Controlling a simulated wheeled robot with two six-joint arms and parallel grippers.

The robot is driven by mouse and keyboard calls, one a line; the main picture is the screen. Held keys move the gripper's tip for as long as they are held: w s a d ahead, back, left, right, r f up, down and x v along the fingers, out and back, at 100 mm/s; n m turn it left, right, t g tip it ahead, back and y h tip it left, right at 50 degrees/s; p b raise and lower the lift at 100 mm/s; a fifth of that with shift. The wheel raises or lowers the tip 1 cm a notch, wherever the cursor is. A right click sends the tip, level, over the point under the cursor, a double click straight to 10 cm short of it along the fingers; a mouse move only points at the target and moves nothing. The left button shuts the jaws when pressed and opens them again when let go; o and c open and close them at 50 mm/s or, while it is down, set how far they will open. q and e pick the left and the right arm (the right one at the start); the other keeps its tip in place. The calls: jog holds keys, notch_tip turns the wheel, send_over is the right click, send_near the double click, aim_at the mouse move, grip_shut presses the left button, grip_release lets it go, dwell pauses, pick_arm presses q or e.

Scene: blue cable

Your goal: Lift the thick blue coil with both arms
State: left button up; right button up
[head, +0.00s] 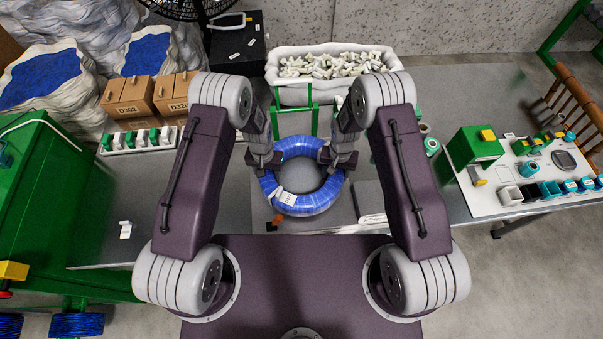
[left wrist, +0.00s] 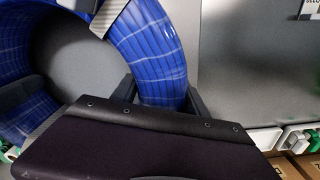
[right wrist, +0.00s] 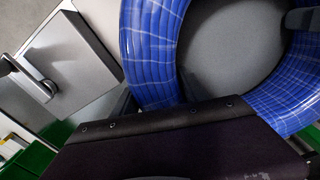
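The thick blue coil (head: 303,204) is a ring of blue cable with pale bands and a white label, seen over the grey table between my arms. My left gripper (head: 265,163) is at its left side, with a finger on each side of the cable bundle. In the left wrist view the coil (left wrist: 150,50) fills the space between the fingers (left wrist: 163,100). My right gripper (head: 338,160) is at the right side, and in the right wrist view its fingers (right wrist: 155,100) sit close against the coil (right wrist: 150,45). The fingertips are partly hidden. I cannot tell whether the coil touches the table.
A white bin of pale parts (head: 330,67) stands behind the coil, with a green frame (head: 296,122) before it. Cardboard boxes (head: 137,97) and a connector strip (head: 138,140) are at left. A white board with fittings (head: 530,170) is at right. The table left of the coil is mostly clear.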

pick_arm(q)
grip_shut()
pick_arm(e)
grip_shut()
pick_arm(q)
jog(key=shift+w+r, duration=0.1)
pick_arm(e)
jog(key=shift+w+r, duration=0.1)
